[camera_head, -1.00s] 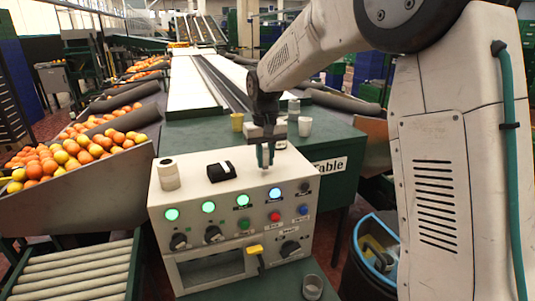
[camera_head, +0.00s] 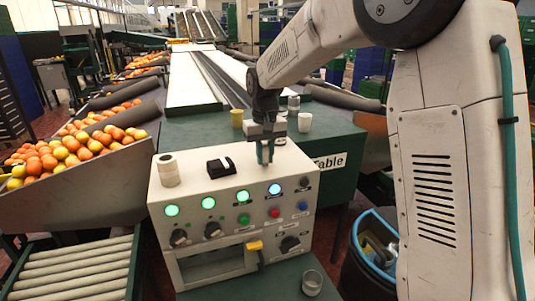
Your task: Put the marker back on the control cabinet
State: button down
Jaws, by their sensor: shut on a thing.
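The control cabinet (camera_head: 234,270) is a white box with lit round buttons, knobs and a yellow-handled switch on its front. My gripper (camera_head: 265,159) points straight down over the right rear part of its top. Its teal fingers are shut on a small, thin, pale thing, which I take to be the marker (camera_head: 265,165). The fingers hide most of it. I cannot tell whether its lower end touches the cabinet top.
A white roll (camera_head: 168,170) and a black block (camera_head: 221,167) stand on the cabinet top, left of my gripper. Behind are a yellow cup (camera_head: 237,119) and a white cup (camera_head: 305,122) on the green table (camera_head: 190,135). A clear glass (camera_head: 312,283) stands in front at right.

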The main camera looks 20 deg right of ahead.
jog(key=shift+f, duration=0.4)
jog(key=c, duration=0.8)
grip_release()
jog(key=shift+c, duration=0.2)
jog(key=shift+r, duration=0.15)
jog(key=shift+r, duration=3.85)
jog(key=shift+g, duration=0.4)
jog(key=s+f, duration=0.2)
jog(key=s, duration=0.1)
jog(key=shift+s+d+f, duration=0.15)
jog(key=shift+s+f, duration=0.05)
jog(key=s+d+t, duration=0.1)
jog(key=s, duration=1.6)
jog(key=s+d+t, duration=0.1)
jog(key=s+d, duration=0.1)
jog(key=s, duration=1.5)
jog(key=shift+s+d+r, duration=0.15)
jog(key=shift+s+d, duration=0.1)
jog(key=shift+d, duration=0.05)
